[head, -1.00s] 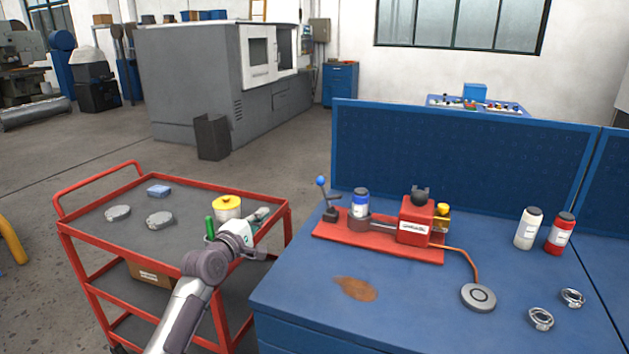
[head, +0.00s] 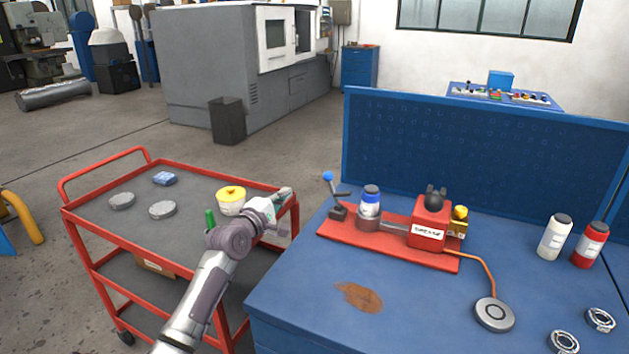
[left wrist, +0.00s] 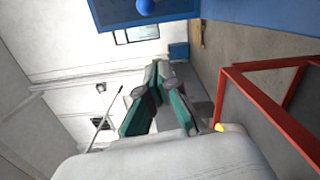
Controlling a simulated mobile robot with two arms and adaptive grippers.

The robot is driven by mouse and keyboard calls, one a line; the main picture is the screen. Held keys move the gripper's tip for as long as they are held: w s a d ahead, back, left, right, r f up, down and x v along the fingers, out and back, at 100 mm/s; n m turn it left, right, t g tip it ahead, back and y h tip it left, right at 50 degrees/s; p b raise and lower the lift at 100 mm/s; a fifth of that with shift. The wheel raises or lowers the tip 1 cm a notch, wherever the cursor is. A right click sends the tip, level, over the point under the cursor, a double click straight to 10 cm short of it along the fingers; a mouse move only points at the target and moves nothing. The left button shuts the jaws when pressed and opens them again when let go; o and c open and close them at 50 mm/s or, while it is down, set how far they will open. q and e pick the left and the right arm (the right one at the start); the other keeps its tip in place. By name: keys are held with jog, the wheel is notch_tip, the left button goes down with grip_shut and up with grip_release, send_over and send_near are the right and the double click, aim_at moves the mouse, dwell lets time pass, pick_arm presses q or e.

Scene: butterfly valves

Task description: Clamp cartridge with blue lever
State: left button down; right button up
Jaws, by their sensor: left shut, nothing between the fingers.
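The blue-knobbed lever (head: 328,177) stands at the left end of the red fixture (head: 340,238) on the blue bench. Its blue ball also shows at the top of the left wrist view (left wrist: 147,7). The cartridge (head: 370,201), white and blue with a dark cap, stands upright in a round holder right of the lever. My left gripper (head: 285,195) is over the right edge of the red cart, left of the fixture and apart from the lever. In the left wrist view its fingers (left wrist: 157,92) are shut with nothing between them. My right gripper is not in view.
On the bench are a brown stain (head: 359,297), a grey round pad (head: 494,314), white (head: 555,238) and red bottles (head: 590,245), and metal rings.

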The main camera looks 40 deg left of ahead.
aim_at(331, 188)
pick_arm(q)
jog(key=w+d+p, duration=0.2)
jog(key=w, duration=0.8)
jog(key=shift+r, duration=0.4)
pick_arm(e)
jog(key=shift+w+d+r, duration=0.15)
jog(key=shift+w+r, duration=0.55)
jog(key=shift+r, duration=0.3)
pick_arm(q)
jog(key=shift+w, duration=0.1)
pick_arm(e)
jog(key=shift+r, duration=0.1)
